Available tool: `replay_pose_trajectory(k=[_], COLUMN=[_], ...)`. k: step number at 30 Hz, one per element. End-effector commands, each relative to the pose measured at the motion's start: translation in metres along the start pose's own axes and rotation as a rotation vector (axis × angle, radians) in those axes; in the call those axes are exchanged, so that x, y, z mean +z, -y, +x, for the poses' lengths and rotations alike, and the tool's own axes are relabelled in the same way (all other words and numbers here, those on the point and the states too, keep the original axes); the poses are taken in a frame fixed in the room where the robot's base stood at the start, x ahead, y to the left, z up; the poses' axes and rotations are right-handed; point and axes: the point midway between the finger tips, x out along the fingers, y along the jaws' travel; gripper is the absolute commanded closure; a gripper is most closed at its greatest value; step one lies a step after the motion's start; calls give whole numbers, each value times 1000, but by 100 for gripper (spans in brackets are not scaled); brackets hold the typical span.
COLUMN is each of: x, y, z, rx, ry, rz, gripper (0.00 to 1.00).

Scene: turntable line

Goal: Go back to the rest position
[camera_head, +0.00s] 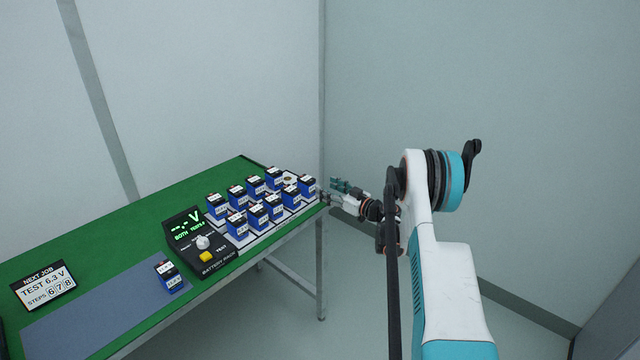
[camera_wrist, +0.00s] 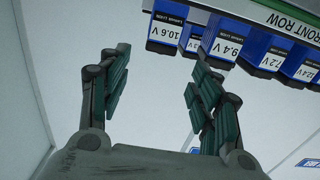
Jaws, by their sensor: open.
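My gripper (camera_head: 345,188) is at the right end of the green table (camera_head: 120,235), close to the rack of batteries. In the wrist view my gripper (camera_wrist: 155,90) has its two fingers wide apart with nothing between them. The blue battery marked 9.4 V (camera_wrist: 228,42) shows beside and beyond the right finger, and the one marked 10.6 V (camera_wrist: 167,30) lies beyond the gap. I cannot tell whether a finger touches a battery. My white and teal arm stands at the right of the head view.
Several blue batteries stand in two rows on the rack (camera_head: 238,243). A black tester (camera_head: 190,232) with a yellow button is left of them. One battery (camera_head: 170,276) stands on the grey mat (camera_head: 100,310). A job sign (camera_head: 45,286) is at far left. Floor right of the table is clear.

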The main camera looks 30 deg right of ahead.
Motion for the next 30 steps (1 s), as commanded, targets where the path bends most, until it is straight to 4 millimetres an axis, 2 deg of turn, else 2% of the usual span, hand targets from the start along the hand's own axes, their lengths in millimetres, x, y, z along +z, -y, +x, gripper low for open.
replay_pose_trajectory(k=[5, 21, 23, 26, 30], x=[0, -3, -10, -30, -72], y=[0, 3, 7, 24, 61], z=[-8, -6, -2, 12, 34], rx=[0, -4, -11, -34, -74], ry=[0, 5, 16, 55, 144], rz=[0, 3, 10, 34, 83], gripper=[42, 42, 42, 42, 42])
